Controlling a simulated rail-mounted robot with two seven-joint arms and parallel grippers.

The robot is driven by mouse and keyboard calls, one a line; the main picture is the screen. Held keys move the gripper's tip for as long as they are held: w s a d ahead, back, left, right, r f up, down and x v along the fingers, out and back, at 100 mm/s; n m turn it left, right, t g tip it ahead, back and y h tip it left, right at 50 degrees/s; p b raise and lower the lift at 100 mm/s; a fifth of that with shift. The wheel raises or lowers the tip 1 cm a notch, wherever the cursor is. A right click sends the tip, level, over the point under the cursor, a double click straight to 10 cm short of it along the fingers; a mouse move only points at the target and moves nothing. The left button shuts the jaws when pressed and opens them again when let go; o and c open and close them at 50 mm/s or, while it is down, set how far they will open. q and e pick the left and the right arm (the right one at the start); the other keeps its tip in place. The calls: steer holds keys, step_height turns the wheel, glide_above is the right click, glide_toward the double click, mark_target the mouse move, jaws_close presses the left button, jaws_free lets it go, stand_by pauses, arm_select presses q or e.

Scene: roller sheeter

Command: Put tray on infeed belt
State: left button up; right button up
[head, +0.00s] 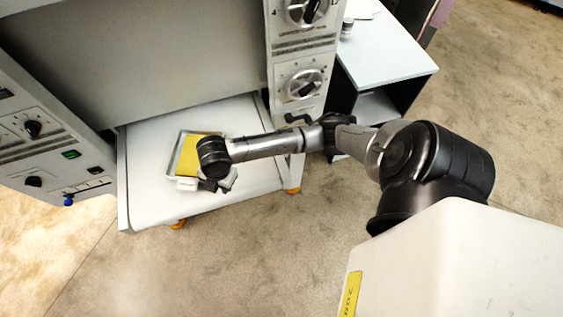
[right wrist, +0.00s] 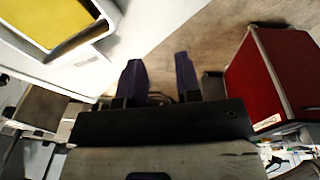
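A light grey tray (head: 176,155) with a flat yellow layer inside lies on the white bed of the machine (head: 150,200), which I take to be the infeed belt. My right gripper (head: 208,185) is over the tray's near edge in the head view, and my wrist covers part of the tray. In the right wrist view the tray's rim (right wrist: 92,36) is at the upper left, outside the fingers. The fingers of the right gripper (right wrist: 158,66) are apart, with only floor seen between them. Whether a finger touches the tray cannot be told. My left gripper is not in view.
Machine panels with knobs (head: 300,85) stand right of the bed and a panel with buttons (head: 60,165) stands left. A grey table (head: 385,50) stands at the back right. A red box-like unit (right wrist: 272,75) shows in the right wrist view. The front floor is clear.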

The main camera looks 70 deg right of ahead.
steer(key=s+a+f+m+t+y, duration=0.1)
steer(key=s+a+f+m, duration=0.2)
steer(key=s+a+m, duration=0.55)
steer(key=s+d+r+m+h, duration=0.1)
steer(key=s+d+m, duration=0.1)
steer(key=s, duration=0.4)
steer(key=s+d+r+m+t, duration=0.1)
steer(key=s+d+m, duration=0.1)
steer(key=s+m, duration=0.3)
steer(key=shift+s+d+h, duration=0.4)
steer(key=shift+s, duration=0.2)
